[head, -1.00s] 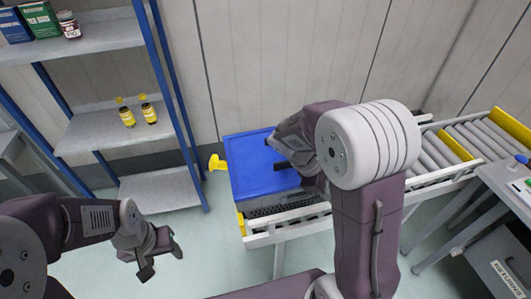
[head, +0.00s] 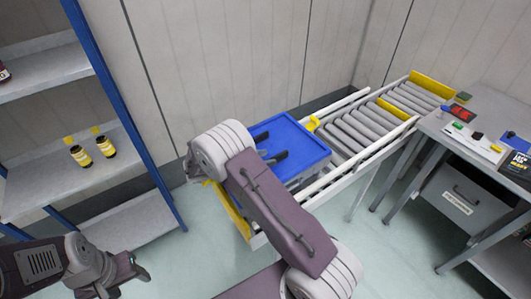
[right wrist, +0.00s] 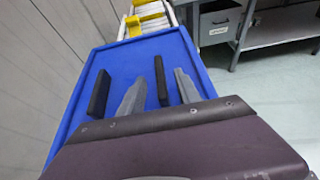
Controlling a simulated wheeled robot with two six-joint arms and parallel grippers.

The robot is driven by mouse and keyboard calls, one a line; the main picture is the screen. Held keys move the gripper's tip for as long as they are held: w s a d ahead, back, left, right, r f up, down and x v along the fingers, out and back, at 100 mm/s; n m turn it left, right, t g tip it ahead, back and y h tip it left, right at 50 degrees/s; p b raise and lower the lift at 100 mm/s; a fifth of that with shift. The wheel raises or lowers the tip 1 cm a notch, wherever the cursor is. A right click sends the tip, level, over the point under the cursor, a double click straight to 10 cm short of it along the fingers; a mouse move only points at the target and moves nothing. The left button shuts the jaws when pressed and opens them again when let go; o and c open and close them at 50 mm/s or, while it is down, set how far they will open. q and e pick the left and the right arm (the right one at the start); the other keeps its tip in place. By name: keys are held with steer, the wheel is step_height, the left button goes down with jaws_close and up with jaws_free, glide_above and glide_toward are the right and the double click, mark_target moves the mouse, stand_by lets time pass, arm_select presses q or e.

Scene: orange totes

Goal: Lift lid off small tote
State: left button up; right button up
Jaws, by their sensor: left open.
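The small grey tote (head: 301,181) sits at the near left end of the roller conveyor. Its blue lid (head: 307,150) lies on top, with dark bar handles on it. In the right wrist view, my right gripper (right wrist: 158,92) is open above the lid (right wrist: 110,70). Its fingers straddle one black handle (right wrist: 161,78), and contact cannot be told. The other black handle (right wrist: 98,94) is left of the fingers. My left gripper (head: 132,272) is open and empty, low at the left, away from the tote.
The conveyor (head: 365,124) runs up and right, its rollers clear. A shelf (head: 100,172) with two yellow-labelled bottles stands at left. A workbench (head: 460,138) with a drawer and small items stands at right. The wall is close behind the tote.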

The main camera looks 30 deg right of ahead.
mark_target(277, 155)
steer(key=shift+x, duration=0.95)
steer(key=p+x, duration=0.1)
steer(key=x, duration=0.4)
steer(key=shift+r, duration=0.1)
steer(key=shift+d, duration=0.2)
jaws_close()
